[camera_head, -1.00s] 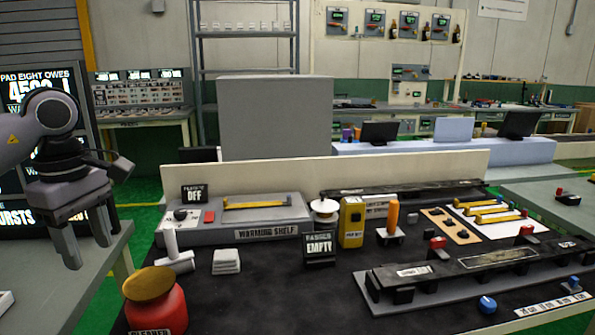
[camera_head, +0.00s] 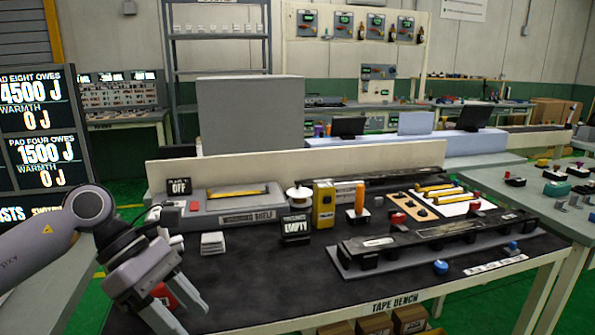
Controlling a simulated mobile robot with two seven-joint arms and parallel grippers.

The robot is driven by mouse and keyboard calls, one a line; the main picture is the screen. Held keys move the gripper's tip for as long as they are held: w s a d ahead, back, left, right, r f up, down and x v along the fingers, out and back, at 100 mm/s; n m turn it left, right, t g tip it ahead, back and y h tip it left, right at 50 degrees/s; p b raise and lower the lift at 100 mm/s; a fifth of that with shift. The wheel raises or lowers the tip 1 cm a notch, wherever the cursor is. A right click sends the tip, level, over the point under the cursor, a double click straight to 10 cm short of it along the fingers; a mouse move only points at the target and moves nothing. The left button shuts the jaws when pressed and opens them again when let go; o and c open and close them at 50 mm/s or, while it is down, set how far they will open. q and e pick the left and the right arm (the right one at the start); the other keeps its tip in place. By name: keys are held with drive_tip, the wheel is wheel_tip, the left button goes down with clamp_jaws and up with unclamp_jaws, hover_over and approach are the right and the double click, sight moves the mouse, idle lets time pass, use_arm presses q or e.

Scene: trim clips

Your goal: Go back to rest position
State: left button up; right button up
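My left gripper (camera_head: 182,311) hangs low at the left, over the near left corner of the black-topped tape bench (camera_head: 300,262). Its two fingers are spread apart, and I see nothing held between them. My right gripper is not in view. On the bench, the warming shelf (camera_head: 280,207) carries a yellow strip (camera_head: 237,191). A long dark fixture (camera_head: 440,237) on a grey base lies at the right.
A white stack (camera_head: 212,243), an "EMPTY" sign (camera_head: 295,228), a yellow device (camera_head: 323,205) and an orange-handled tool (camera_head: 360,198) stand mid-bench. A screen (camera_head: 38,125) stands at the far left. The bench's front middle is clear. Another table (camera_head: 560,212) stands at the right.

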use_arm(q)
drive_tip(key=s+d+n+t+h, duration=0.2)
drive_tip(key=d+n+h, duration=1)
drive_tip(key=d, duration=0.1)
drive_tip(key=w+a+f+n+t+y, duration=0.1)
drive_tip(key=a+f+n+t+y, duration=0.2)
drive_tip(key=n+t, duration=0.45)
drive_tip(key=w+a+f+n+t+y, duration=0.1)
drive_tip(key=a+f+n+t+y, duration=0.25)
drive_tip(key=n, duration=0.75)
drive_tip(key=w+a+f+n+t+y, duration=0.1)
drive_tip(key=f+n+t+y, duration=0.2)
drive_tip(key=f+n+t, duration=0.45)
drive_tip(key=s+a+f+n+g+y, duration=0.3)
drive_tip(key=s+f+n+g+y, duration=0.1)
drive_tip(key=s+f+n, duration=0.3)
drive_tip(key=s+a+f+n+g+y+p, duration=0.1)
drive_tip(key=s+a+f+n+g+y, duration=0.3)
drive_tip(key=s+f+n, duration=0.3)
wheel_tip(320, 180, down, 3)
drive_tip(key=shift+s+a+r, duration=0.1)
drive_tip(key=shift+s+a, duration=0.05)
drive_tip(key=shift+s, duration=0.15)
